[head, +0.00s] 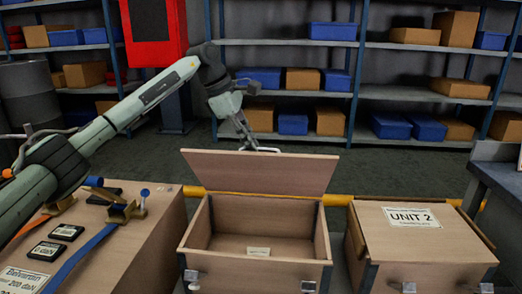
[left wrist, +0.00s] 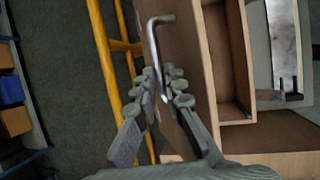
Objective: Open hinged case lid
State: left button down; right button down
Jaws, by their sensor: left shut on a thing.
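The wooden case (head: 258,270) stands open at the middle of the head view, with a small white label inside. Its hinged lid (head: 255,172) is raised and leans up at the back; in the left wrist view it is the brown panel (left wrist: 190,45). My left gripper (head: 262,150) is at the lid's top edge. My right gripper is not in view.
A shut case marked UNIT 2 (head: 415,245) stands to the right. A yellow rail (left wrist: 108,75) runs behind the cases. Shelves (head: 405,95) with boxes stand farther back.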

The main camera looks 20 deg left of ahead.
pick_arm(q)
jog(key=w+a, duration=0.2)
jog(key=w, duration=0.7)
jog(key=shift+r, duration=0.3)
dwell(0.4)
jog(key=c, duration=1.6)
grip_release()
jog(key=shift+w+f, duration=0.25)
jog(key=shift+w, duration=0.1)
jog(key=v, duration=1.2)
jog(key=shift+r, duration=0.4)
jog(key=shift+f, duration=0.1)
